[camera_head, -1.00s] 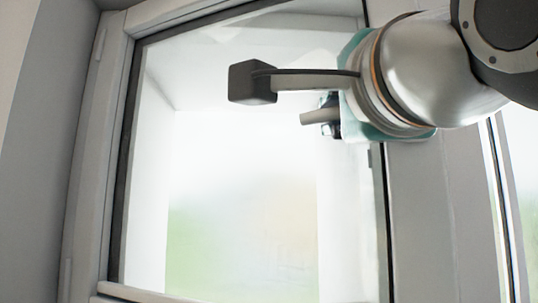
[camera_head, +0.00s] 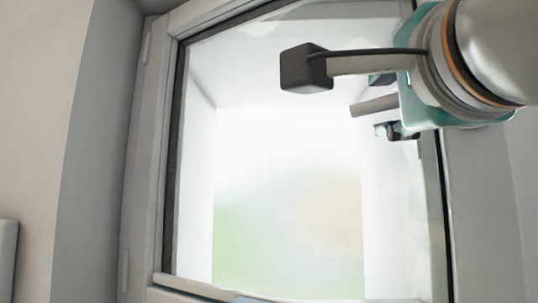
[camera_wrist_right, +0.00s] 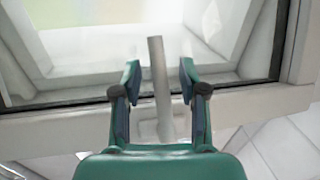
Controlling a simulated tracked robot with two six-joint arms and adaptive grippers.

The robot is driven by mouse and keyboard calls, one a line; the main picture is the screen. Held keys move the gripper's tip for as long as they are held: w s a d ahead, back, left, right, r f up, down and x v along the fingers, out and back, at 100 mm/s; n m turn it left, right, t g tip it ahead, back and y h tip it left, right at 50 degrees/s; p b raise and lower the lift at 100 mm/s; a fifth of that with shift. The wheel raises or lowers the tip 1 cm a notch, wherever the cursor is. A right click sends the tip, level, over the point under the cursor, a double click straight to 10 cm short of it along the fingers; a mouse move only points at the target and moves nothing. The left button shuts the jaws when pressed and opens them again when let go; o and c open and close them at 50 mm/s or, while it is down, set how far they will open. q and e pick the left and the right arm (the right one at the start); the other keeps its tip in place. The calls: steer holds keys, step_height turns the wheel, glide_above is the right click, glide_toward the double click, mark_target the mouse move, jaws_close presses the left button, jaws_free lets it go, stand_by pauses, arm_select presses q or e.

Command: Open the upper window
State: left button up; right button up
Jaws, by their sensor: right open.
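The upper window (camera_head: 290,190) fills most of the head view, with a pale grey frame and a dark seal around bright glass. I cannot tell whether its sash is fully shut or slightly ajar. Its grey bar handle (camera_head: 374,106) sticks out near the right edge of the pane. My right gripper (camera_head: 385,105), with a teal body, is open around the handle. In the right wrist view, the handle (camera_wrist_right: 159,85) stands between the two open fingers of the right gripper (camera_wrist_right: 160,73), with a visible gap on both sides. My left gripper is out of view.
Hinges (camera_head: 146,42) show on the left side of the frame. A plain wall (camera_head: 60,140) lies to the left, with the edge of a pale object (camera_head: 8,265) at the far lower left. The window frame's right side (camera_head: 485,190) runs beneath my right arm.

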steer(key=d+v, duration=0.1)
steer(key=v, duration=0.5)
steer(key=shift+s+a+f, duration=0.2)
steer(key=shift+s+a, duration=0.1)
steer(key=shift+a, duration=0.2)
